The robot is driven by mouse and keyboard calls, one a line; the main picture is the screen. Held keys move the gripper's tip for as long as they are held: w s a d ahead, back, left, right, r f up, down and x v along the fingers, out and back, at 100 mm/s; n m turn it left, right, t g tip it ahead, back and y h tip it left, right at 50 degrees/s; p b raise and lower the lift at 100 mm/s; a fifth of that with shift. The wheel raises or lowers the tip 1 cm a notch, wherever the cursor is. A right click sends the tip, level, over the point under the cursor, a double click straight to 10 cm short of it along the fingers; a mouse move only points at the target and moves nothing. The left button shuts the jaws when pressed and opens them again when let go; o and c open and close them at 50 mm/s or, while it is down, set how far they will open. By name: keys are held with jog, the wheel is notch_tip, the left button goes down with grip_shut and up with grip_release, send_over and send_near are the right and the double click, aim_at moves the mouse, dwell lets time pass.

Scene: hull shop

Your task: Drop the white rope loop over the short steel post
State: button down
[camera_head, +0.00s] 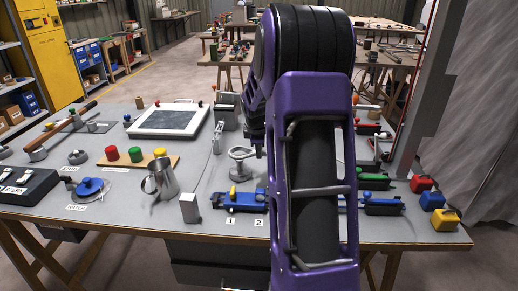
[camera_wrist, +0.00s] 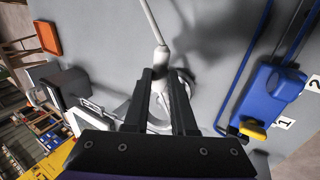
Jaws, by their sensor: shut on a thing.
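In the wrist view my gripper (camera_wrist: 168,75) points down at the bench and is shut on the white rope loop (camera_wrist: 126,108). Part of the loop shows beside and behind the dark fingers, which hide the rest. A pale strand, thicker at its lower end, runs from the fingertips to the top edge. In the head view a pale ring (camera_head: 242,153), seemingly the loop, sits just left of my arm. Beneath it is a short grey post with a round base (camera_head: 240,176). I cannot tell whether the ring is around the post or above it. My arm hides the gripper there.
A blue fixture (camera_head: 238,201) marked 1 and 2 stands in front of the ring. A metal jug (camera_head: 161,177) and a small grey block (camera_head: 190,208) are to the left. A framed panel (camera_head: 168,120) lies behind. Coloured blocks line the right edge.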

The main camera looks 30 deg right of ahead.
jog(key=shift+f, duration=0.6)
dwell(0.7)
jog(key=shift+f+b, duration=0.2)
jog(key=shift+b, duration=0.15)
jog(key=shift+f, duration=2.15)
dwell(1.2)
jog(key=shift+c, duration=1.3)
grip_release()
jog(key=shift+r, duration=0.1)
notch_tip(320, 180, up, 8)
jog(key=p, duration=0.6)
